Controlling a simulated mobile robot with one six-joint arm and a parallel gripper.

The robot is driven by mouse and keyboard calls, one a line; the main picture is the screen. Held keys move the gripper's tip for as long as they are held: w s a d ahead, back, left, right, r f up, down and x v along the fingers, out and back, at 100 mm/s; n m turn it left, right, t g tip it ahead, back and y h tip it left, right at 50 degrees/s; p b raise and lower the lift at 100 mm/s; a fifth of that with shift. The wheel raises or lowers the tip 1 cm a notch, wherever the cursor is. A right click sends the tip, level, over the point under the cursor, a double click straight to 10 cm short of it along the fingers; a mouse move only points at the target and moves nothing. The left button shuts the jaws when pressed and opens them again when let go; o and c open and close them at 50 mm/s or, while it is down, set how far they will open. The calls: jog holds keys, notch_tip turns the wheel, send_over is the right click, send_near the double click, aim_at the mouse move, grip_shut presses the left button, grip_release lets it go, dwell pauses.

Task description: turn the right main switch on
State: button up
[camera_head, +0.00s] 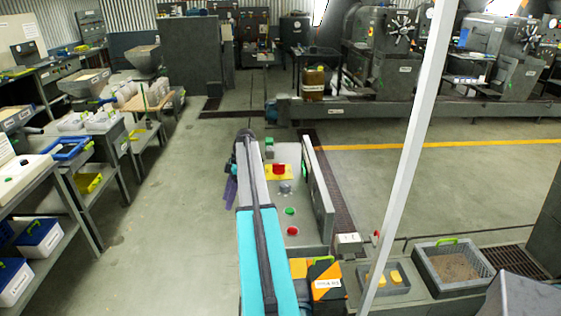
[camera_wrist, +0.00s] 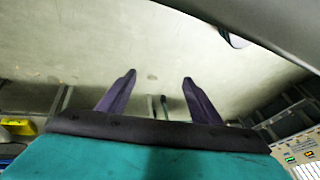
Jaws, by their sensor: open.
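A control panel (camera_head: 301,212) lies right of my arm in the head view. It carries a red mushroom button on a yellow plate (camera_head: 279,170), a grey rotary knob (camera_head: 285,188), a green button (camera_head: 290,211) and a red button (camera_head: 292,231). The knob may be the main switch; I cannot read its label or position. My gripper (camera_head: 230,192) hangs left of the panel, apart from it, partly hidden by my arm. In the wrist view my gripper (camera_wrist: 159,77) shows two dark purple fingers spread apart with nothing between them. The knob is not identifiable there.
A raised grey side plate (camera_head: 318,193) borders the panel's right side. A white post (camera_head: 415,150) stands further right. A grey crate (camera_head: 453,266) and a tray with yellow items (camera_head: 384,279) sit at lower right. The floor (camera_head: 190,220) left of my arm is clear.

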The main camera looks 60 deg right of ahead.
jog(key=s+d+r+t+p, duration=0.1)
jog(key=s+d+r, duration=0.2)
jog(key=d+r, duration=0.25)
jog(key=s+d+r+p, duration=0.1)
jog(key=s+d+r, duration=0.2)
jog(key=d+r, duration=0.25)
jog(key=m+t+h+p, duration=0.2)
send_near(281, 164)
notch_tip(281, 164, up, 4)
jog(key=shift+s+d, duration=0.3)
jog(key=shift+d, duration=0.15)
jog(key=shift+f, duration=0.1)
jog(key=shift+p+x, duration=2.4)
jog(key=shift+x, duration=4.4)
jog(key=shift+s+d+f, duration=0.15)
